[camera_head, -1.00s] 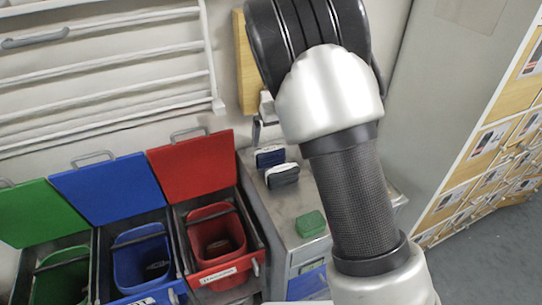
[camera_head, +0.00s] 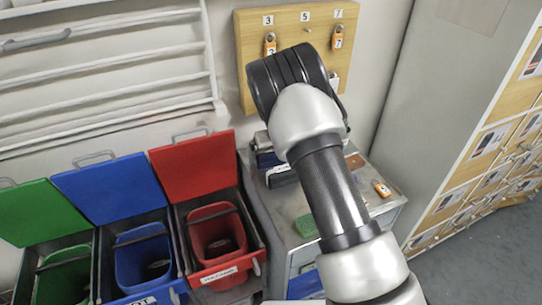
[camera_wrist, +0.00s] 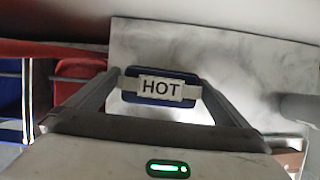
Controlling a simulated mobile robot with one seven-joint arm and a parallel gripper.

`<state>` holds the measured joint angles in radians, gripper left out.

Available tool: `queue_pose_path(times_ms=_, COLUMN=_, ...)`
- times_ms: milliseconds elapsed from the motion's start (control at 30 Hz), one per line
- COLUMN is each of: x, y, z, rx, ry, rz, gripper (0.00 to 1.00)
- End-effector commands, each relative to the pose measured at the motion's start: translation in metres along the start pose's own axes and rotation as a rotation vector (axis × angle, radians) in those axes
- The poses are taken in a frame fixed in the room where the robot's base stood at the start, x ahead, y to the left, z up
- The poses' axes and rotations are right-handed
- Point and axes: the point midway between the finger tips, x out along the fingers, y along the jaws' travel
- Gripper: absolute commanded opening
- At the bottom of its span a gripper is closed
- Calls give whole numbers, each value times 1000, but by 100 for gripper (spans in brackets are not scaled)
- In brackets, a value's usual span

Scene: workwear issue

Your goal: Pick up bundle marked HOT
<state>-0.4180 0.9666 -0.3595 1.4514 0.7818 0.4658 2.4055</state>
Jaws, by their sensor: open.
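The bundle marked HOT (camera_wrist: 160,87) is dark blue with a pale band and a white label reading HOT. In the head view, a dark blue bundle (camera_head: 268,159) and a grey-blue bundle (camera_head: 281,177) sit at the left of the metal cabinet top (camera_head: 290,205). My arm partly covers them and hides most of my gripper. I cannot read a label there.
A green block (camera_head: 305,226), an orange padlock (camera_head: 381,189) and a brown block (camera_head: 355,162) are on the cabinet top. Open-lidded red (camera_head: 216,236), blue and green bins stand left. A wooden board (camera_head: 250,40) with padlocks on numbered hooks hangs behind. Drawers (camera_head: 485,145) are at right.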

Motion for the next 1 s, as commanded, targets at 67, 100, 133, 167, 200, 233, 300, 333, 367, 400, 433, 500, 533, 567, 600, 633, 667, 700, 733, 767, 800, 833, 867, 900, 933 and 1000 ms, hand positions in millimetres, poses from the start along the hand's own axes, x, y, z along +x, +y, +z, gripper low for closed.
queue_pose_path(times_ms=67, x=1, y=0, z=0, rx=0, ry=0, rz=0, gripper=100)
queue_pose_path(times_ms=100, x=1, y=0, z=0, rx=0, ry=0, rz=0, gripper=100)
queue_pose_path(times_ms=133, x=1, y=0, z=0, rx=0, ry=0, rz=0, gripper=100)
queue_pose_path(times_ms=167, x=1, y=0, z=0, rx=0, ry=0, rz=0, gripper=100)
queue_pose_path(times_ms=200, x=1, y=0, z=0, rx=0, ry=0, rz=0, gripper=100)
queue_pose_path(times_ms=233, x=1, y=0, z=0, rx=0, ry=0, rz=0, gripper=95)
queue_pose_path(times_ms=300, x=1, y=0, z=0, rx=0, ry=0, rz=0, gripper=83)
queue_pose_path(times_ms=333, x=1, y=0, z=0, rx=0, ry=0, rz=0, gripper=78)
queue_pose_path(times_ms=367, x=1, y=0, z=0, rx=0, ry=0, rz=0, gripper=73)
queue_pose_path(times_ms=400, x=1, y=0, z=0, rx=0, ry=0, rz=0, gripper=66)
queue_pose_path(times_ms=433, x=0, y=0, z=0, rx=0, ry=0, rz=0, gripper=61)
queue_pose_path(times_ms=500, x=0, y=0, z=0, rx=0, ry=-1, rz=0, gripper=57)
queue_pose_path(times_ms=533, x=0, y=0, z=0, rx=0, ry=-1, rz=0, gripper=57)
queue_pose_path(times_ms=567, x=0, y=0, z=0, rx=0, ry=-1, rz=0, gripper=57)
queue_pose_path(times_ms=600, x=0, y=0, z=0, rx=0, ry=-1, rz=0, gripper=57)
queue_pose_path(times_ms=633, x=0, y=0, z=0, rx=0, ry=-1, rz=0, gripper=57)
queue_pose_path(times_ms=667, x=0, y=0, z=1, rx=0, ry=-1, rz=0, gripper=57)
queue_pose_path(times_ms=700, x=-2, y=0, z=1, rx=0, ry=-2, rz=0, gripper=57)
queue_pose_path(times_ms=733, x=-4, y=0, z=2, rx=0, ry=-2, rz=0, gripper=57)
queue_pose_path(times_ms=767, x=-6, y=0, z=4, rx=0, ry=-3, rz=0, gripper=57)
queue_pose_path(times_ms=800, x=-11, y=0, z=6, rx=0, ry=-3, rz=0, gripper=57)
queue_pose_path(times_ms=833, x=-15, y=0, z=7, rx=0, ry=-3, rz=0, gripper=57)
queue_pose_path(times_ms=867, x=-19, y=0, z=10, rx=0, ry=-4, rz=0, gripper=57)
queue_pose_path(times_ms=900, x=-27, y=0, z=13, rx=1, ry=-5, rz=0, gripper=57)
queue_pose_path(times_ms=933, x=-33, y=0, z=15, rx=-1, ry=-4, rz=0, gripper=57)
queue_pose_path(times_ms=1000, x=-47, y=1, z=21, rx=-1, ry=-4, rz=1, gripper=57)
